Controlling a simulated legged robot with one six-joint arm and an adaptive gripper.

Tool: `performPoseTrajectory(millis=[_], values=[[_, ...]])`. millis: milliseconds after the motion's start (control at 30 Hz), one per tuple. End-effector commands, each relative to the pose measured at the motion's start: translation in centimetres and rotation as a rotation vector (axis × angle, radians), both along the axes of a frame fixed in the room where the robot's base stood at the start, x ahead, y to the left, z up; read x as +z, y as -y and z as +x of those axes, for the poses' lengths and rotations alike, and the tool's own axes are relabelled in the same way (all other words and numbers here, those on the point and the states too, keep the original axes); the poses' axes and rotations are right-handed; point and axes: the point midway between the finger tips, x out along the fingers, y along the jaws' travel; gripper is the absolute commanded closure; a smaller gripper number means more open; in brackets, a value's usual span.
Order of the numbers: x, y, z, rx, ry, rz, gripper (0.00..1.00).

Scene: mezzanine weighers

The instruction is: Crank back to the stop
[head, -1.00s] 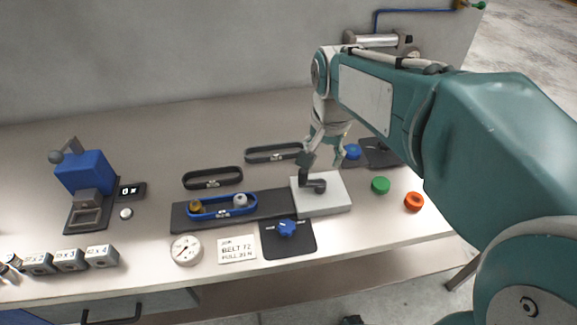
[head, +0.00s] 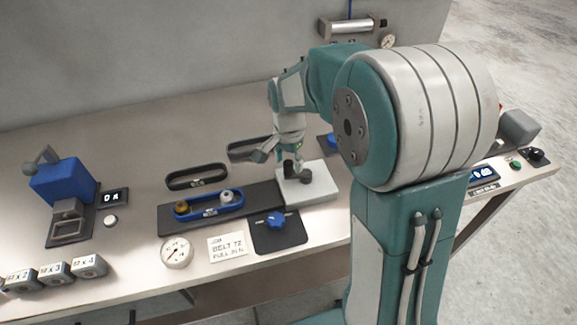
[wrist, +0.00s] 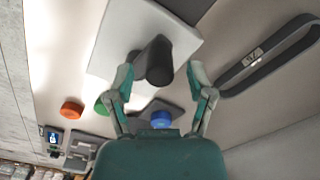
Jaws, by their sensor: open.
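The dark crank (head: 291,176) stands on a light grey plate (head: 318,188) at the right end of the dark belt rig base (head: 262,196). My gripper (head: 281,155) is low over the plate, at the crank's upright handle. In the wrist view the dark handle (wrist: 158,62) stands between the two spread fingertips of my gripper (wrist: 160,76), with a gap visible at the right finger; contact at the left finger is unclear. A blue belt (head: 209,206) runs around a yellow pulley and a whitish pulley on the base. The stop itself cannot be made out.
A blue knob (head: 276,219) on a black pad, a card reading "BELT 72" (head: 228,246) and a round gauge (head: 177,252) lie in front. Dark spare belts (head: 197,177) lie behind. A blue device (head: 64,185) stands at left.

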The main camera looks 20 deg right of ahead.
Motion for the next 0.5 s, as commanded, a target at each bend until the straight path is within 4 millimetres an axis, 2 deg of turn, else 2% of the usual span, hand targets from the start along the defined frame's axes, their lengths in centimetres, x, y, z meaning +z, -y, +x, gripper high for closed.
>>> performPoseTrajectory(millis=[100,200,467,500], values=[[-1.4,0.0,0.0,0.001,-0.002,0.0,0.31],[-2.0,0.0,0.0,0.001,0.0,0.0,0.31],[-2.1,0.0,0.0,0.001,0.001,0.001,0.31],[-2.1,0.0,0.0,0.001,0.001,0.001,0.4]])
